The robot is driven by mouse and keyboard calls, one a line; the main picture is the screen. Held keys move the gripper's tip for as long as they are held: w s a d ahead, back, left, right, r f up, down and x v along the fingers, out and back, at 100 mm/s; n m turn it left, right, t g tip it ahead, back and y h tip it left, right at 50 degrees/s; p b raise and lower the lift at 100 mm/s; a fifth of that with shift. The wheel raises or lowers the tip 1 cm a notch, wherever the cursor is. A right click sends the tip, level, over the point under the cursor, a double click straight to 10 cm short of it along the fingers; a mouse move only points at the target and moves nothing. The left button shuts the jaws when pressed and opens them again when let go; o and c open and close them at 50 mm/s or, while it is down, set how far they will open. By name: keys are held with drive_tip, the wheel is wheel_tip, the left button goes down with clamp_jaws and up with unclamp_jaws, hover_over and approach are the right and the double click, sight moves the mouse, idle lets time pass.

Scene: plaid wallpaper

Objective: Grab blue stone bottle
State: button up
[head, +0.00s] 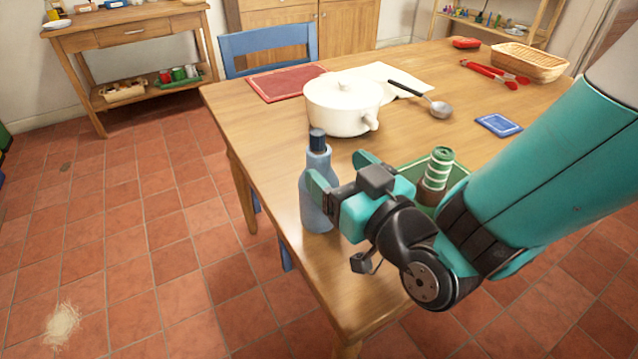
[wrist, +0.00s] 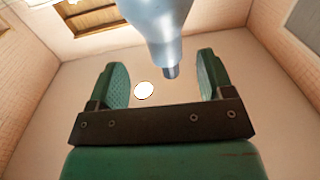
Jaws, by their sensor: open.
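The blue stone bottle (head: 317,209), with a dark blue cap, stands upright near the left edge of the wooden table. It also shows in the wrist view (wrist: 168,28), between and beyond the two fingers. My gripper (head: 343,172) is open at the bottle, with one finger in front of its body and the other to its right behind. In the wrist view my gripper (wrist: 160,78) has a finger on each side of the bottle's line, with gaps on both sides. I cannot tell how deep the bottle is between the fingers.
A white lidded pot (head: 342,107) stands behind the bottle. A green tray (head: 459,175) with a green-striped can (head: 437,170) is to the right. A ladle (head: 438,108), a red mat (head: 287,83) and a blue pad (head: 499,125) lie on the wooden table (head: 250,130).

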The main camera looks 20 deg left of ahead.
sight(325, 163)
drive_tip(key=p, duration=0.1)
drive_tip(key=a+p, duration=0.1)
drive_tip(key=w+a+p, duration=0.1)
drive_tip(key=p, duration=0.1)
drive_tip(key=shift+a+r, duration=0.1)
drive_tip(key=shift+r, duration=0.15)
drive_tip(key=shift+p+x, duration=0.8)
drive_tip(key=shift+p, duration=0.35)
drive_tip(key=shift+w+a+f+p, duration=0.25)
drive_tip(key=shift+a+f+p, duration=0.05)
drive_tip(key=shift+a+f, duration=0.1)
clamp_jaws()
